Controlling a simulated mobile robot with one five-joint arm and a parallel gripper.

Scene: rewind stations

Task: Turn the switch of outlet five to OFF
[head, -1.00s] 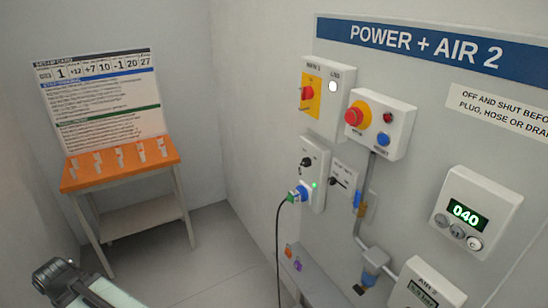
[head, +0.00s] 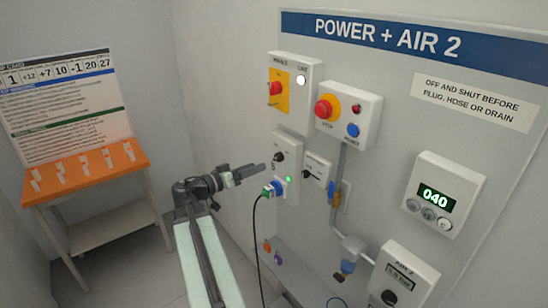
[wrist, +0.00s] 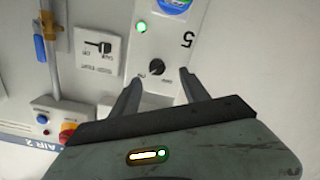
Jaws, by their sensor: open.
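Outlet five (wrist: 184,62) is a pale box marked 5 on the wall. It carries a black rotary switch (wrist: 157,71), a lit green lamp (wrist: 139,27) and a blue socket (wrist: 175,5). In the head view the outlet box (head: 291,163) shows its switch (head: 279,157) above a green-and-blue plug (head: 271,190) with a black cord. My gripper (wrist: 158,76) is open and empty, its fingers on either side of the switch in the wrist view; contact cannot be told. In the head view my gripper (head: 263,169) points at the outlet from the left.
A small switch box (head: 317,169) stands right of the outlet. Above are a yellow-plated isolator (head: 279,92) and a red stop button (head: 325,109). The black cord (head: 256,235) hangs below the plug. An orange-topped table (head: 120,160) stands at left.

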